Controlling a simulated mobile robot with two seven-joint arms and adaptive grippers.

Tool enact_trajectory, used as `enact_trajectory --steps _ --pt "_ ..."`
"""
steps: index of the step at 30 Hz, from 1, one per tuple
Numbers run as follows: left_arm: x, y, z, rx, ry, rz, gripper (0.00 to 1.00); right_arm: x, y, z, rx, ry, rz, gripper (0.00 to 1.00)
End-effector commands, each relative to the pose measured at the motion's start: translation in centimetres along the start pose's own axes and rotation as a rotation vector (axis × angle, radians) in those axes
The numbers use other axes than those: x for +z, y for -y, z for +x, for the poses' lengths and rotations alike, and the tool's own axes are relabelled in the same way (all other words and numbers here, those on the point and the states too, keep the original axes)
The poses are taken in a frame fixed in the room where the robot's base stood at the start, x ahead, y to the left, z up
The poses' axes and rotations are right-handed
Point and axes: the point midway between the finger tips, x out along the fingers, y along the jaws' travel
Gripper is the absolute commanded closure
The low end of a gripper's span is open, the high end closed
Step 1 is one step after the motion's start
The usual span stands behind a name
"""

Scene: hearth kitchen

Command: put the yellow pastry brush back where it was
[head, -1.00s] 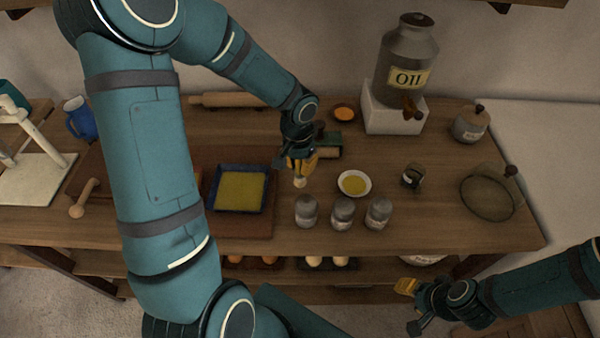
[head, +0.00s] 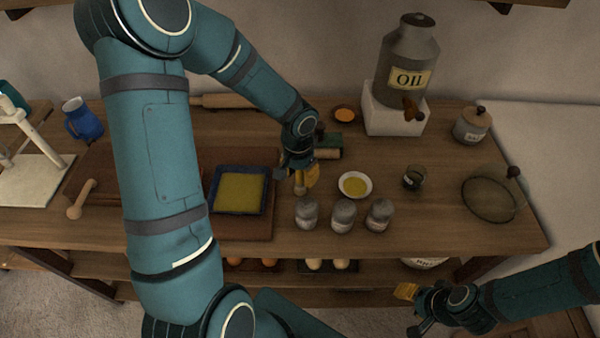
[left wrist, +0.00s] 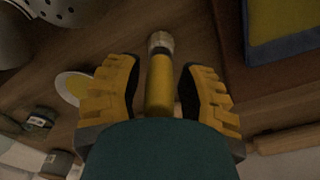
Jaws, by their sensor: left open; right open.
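The yellow pastry brush (left wrist: 160,82) shows in the left wrist view as a yellow handle with a pale metallic end. It lies between the two yellow-padded fingers of my left gripper (left wrist: 160,95), with a gap on each side. In the head view my left gripper (head: 297,178) is low over the table, right of the blue tray, and open. The brush's pale end (head: 300,190) shows just below the fingers; the rest is mostly hidden. I cannot tell what supports it. My right gripper (head: 410,308) is open and empty in front of the table's front edge.
A blue tray of yellow contents (head: 240,211) is left of the gripper. Several grey shakers (head: 343,215) stand in front, and a white bowl (head: 354,196) is to the right. A green-and-tan block (head: 328,150) is behind. The oil can (head: 408,60) stands at the back.

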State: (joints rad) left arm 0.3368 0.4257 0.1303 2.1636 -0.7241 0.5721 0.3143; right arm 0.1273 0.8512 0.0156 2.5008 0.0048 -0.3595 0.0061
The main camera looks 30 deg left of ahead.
Motion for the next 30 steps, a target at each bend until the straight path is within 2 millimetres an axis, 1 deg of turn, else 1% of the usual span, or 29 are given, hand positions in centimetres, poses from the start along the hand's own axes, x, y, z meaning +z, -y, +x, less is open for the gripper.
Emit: enact_trajectory --steps 3,5,15,18,21,24,30 --pt "0.0 0.0 -0.6 0.0 0.0 -0.001 0.62 -0.2 0.2 -0.5 0.0 -0.004 0.001 0.53" --pt "-0.1 0.1 -1.4 -0.002 -0.002 -0.001 0.62 -0.3 0.2 -0.6 0.001 -0.005 0.002 0.53" --pt "-0.1 0.1 -8.4 -0.003 -0.005 -0.002 0.62 -0.9 0.7 -2.0 0.002 -0.019 0.006 0.53" --pt "-0.1 0.0 -10.0 -0.002 -0.003 -0.001 0.62 -1.1 0.8 -2.2 0.002 -0.022 0.007 0.53" --pt "-0.1 0.0 -11.2 -0.001 -0.002 -0.001 0.62 -1.2 0.9 -2.4 0.003 -0.024 0.007 0.53" --pt "-0.1 0.0 -12.0 -0.001 -0.002 0.0 0.62 -1.2 0.9 -2.5 0.003 -0.026 0.008 0.53" --pt "0.0 0.0 -12.3 0.0 0.0 0.0 0.62 -1.2 0.9 -2.5 0.003 -0.026 0.008 0.53"
